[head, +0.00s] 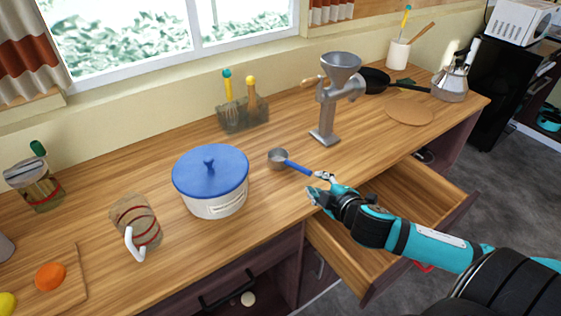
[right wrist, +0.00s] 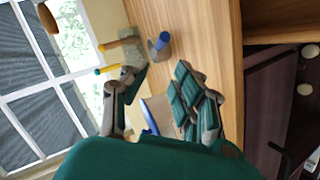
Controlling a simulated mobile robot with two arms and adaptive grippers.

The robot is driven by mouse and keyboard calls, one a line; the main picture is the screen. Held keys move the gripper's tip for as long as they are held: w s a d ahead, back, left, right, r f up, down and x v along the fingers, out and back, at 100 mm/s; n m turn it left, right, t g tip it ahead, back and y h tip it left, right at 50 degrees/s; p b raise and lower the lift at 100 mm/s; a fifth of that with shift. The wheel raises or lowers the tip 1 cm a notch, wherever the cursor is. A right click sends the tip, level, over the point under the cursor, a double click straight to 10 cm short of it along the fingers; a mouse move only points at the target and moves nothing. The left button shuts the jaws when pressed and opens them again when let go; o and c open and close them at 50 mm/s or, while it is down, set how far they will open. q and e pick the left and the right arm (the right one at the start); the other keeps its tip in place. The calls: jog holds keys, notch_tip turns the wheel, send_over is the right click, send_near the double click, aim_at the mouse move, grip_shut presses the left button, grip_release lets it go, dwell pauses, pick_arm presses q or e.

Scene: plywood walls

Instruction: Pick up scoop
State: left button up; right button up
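The scoop has a grey round cup (head: 278,157) and a blue handle (head: 299,168). It lies on the wooden counter, between the blue-lidded pot and the metal grinder, with its handle pointing toward my right gripper (head: 322,189). The gripper is just beyond the handle's end, near the counter's front edge. In the right wrist view, the fingers of my right gripper (right wrist: 162,82) are spread apart. My left gripper is not in view.
The blue-lidded pot (head: 211,201) stands left of the scoop; the grinder (head: 326,110) stands behind the gripper. An open drawer (head: 440,207) juts out under my right arm. A utensil caddy (head: 243,115) is at the back, a glass mug (head: 135,222) at the left.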

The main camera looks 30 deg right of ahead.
aim_at(296, 167)
jog(key=p+x, duration=0.1)
jog(key=x, duration=0.9)
jog(key=shift+w+f+p, duration=0.1)
jog(key=shift+w+p, duration=0.15)
jog(key=shift+p, duration=0.05)
jog(key=shift+w, duration=0.3)
jog(key=shift+p+x, duration=0.75)
jog(key=shift+x, duration=1.6)
jog(key=shift+a, duration=0.1)
grip_shut()
